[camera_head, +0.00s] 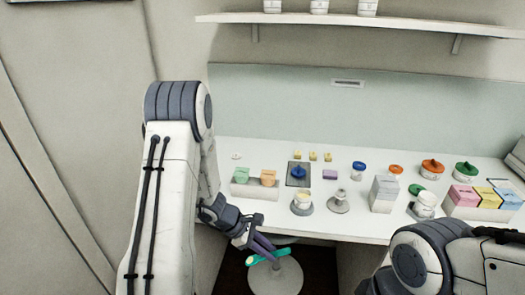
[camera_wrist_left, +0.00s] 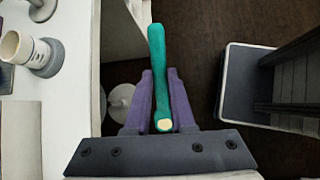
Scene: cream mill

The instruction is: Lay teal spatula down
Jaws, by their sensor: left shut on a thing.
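The teal spatula (camera_head: 268,257) is in my left gripper (camera_head: 262,246), in front of the counter's front edge in the head view. In the left wrist view the teal spatula (camera_wrist_left: 157,50) runs lengthwise between the two purple fingers of the left gripper (camera_wrist_left: 161,85). The fingers are shut on it, and a pale round end faces the camera. The spatula is over the dark floor, clear of the white counter. My right arm shows at the lower right of the head view, but its gripper does not show.
The white counter (camera_head: 340,228) holds jars with coloured lids, including an orange-lidded jar (camera_head: 432,168), colored boxes (camera_head: 466,198) and a dark tray (camera_head: 298,174). A round white stool (camera_head: 275,277) stands below the gripper. A shelf (camera_head: 400,22) is above. Some counter front is bare.

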